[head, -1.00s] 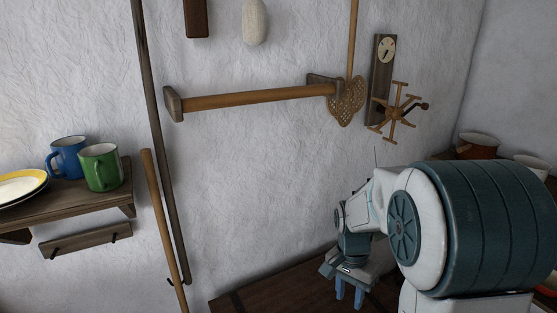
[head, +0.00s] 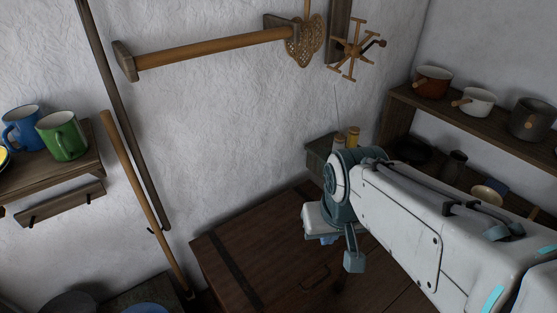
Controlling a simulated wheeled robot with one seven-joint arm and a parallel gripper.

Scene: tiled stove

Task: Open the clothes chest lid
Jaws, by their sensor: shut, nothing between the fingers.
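The clothes chest (head: 270,255) is dark brown wood with a dark strap across its top. It stands against the wall at the lower middle of the head view, and its lid looks shut. A thin dark curved handle (head: 315,277) shows on the chest near the bottom of the view. My gripper (head: 329,240) is above the chest, a little beyond the handle in the picture. Its blue fingertips are shut and empty, and mostly hidden by my wrist. My arm covers the right part of the chest. I cannot tell whether the gripper touches the lid.
A shelf with pots (head: 478,101) and a lower shelf with small items run along the right wall. A wooden shelf with blue and green mugs (head: 62,136) is at the left. A wooden rail (head: 210,50) and leaning poles (head: 140,190) are on the back wall.

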